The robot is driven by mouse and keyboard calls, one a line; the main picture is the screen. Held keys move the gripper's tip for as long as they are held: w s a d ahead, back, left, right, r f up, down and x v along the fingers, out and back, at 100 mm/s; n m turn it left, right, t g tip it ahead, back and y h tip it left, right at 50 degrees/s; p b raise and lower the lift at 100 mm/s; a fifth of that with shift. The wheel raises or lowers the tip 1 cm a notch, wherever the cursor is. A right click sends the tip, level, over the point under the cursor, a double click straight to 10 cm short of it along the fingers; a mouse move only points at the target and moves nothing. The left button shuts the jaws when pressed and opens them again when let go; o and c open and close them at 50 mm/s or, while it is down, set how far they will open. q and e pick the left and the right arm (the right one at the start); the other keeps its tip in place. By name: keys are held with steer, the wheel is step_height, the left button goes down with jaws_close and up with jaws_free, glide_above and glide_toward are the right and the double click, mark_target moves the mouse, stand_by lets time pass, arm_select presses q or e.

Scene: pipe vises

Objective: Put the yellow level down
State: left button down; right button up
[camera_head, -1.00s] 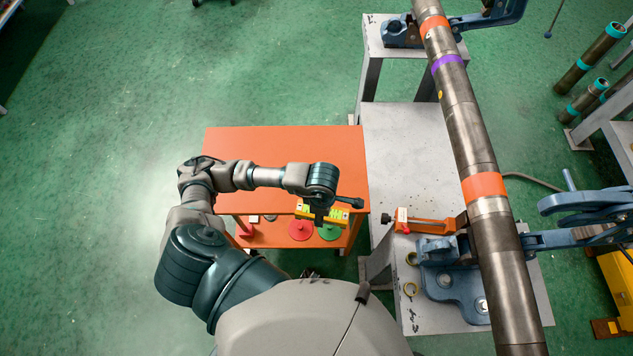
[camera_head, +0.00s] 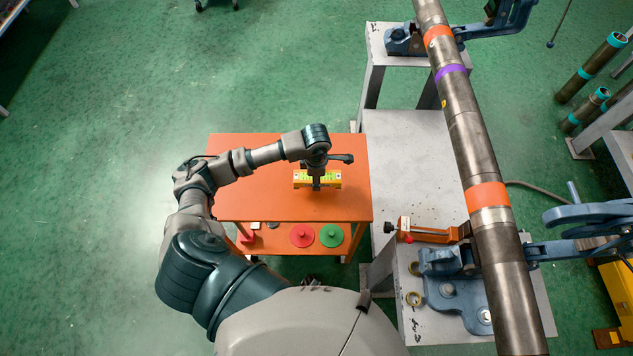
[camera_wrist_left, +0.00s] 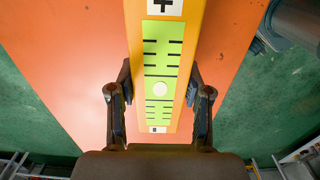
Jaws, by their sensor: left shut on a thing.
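The yellow level (camera_head: 329,182) is a yellow bar with a green marked face, over the right part of the orange table (camera_head: 270,195). In the left wrist view the level (camera_wrist_left: 162,60) runs lengthwise between the fingers of my left gripper (camera_wrist_left: 160,105). The left gripper (camera_head: 317,182) is shut on the level, gripping it by its sides. Whether the level touches the tabletop or hangs just above it, I cannot tell. My right gripper is not in view.
A red disc (camera_head: 302,236) and a green disc (camera_head: 331,235) lie on the table's lower shelf. A long steel pipe (camera_head: 475,150) lies in blue vises on grey stands (camera_head: 410,160) to the right. The left part of the orange tabletop is clear.

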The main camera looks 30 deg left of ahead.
arm_select(q)
step_height(320, 180, down, 3)
steer(key=shift+d+f, duration=0.1)
steer(key=shift+d, duration=0.25)
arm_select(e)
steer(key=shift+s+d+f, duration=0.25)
arm_select(q)
steer(key=c, duration=0.7)
jaws_free()
steer(key=shift+o, duration=1)
steer(key=shift+a, duration=0.1)
steer(key=shift+a+f, duration=0.1)
steer(key=shift+a, duration=0.05)
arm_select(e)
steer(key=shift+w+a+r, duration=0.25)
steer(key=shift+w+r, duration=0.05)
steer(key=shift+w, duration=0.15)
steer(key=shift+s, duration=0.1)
